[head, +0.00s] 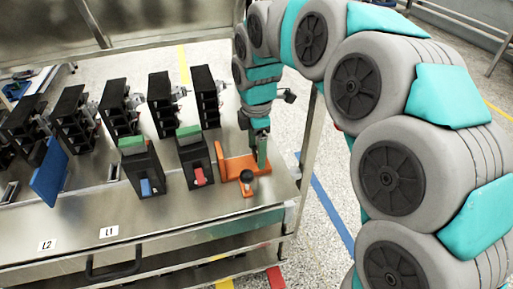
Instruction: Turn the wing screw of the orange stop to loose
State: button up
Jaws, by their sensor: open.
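The orange stop (237,167) stands at the right end of the metal bench, with an upright plate and a low base. A dark knob (247,177), which looks like its wing screw, stands on the front part of the base. Its exact angle is too small to tell. My gripper (262,158) points down just behind and to the right of the knob, close to the stop. It is open, and nothing shows between its fingers. I cannot tell whether it touches the stop. My arm comes in from the right.
Left of the stop stand two black breakers, one with a red lever (199,176), one with a blue lever (146,187). A blue plate (49,172) stands farther left. Several black units line the back. The bench front (180,222) near labels L1 and L2 is clear.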

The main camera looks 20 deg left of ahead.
jog(key=shift+r, duration=3.9)
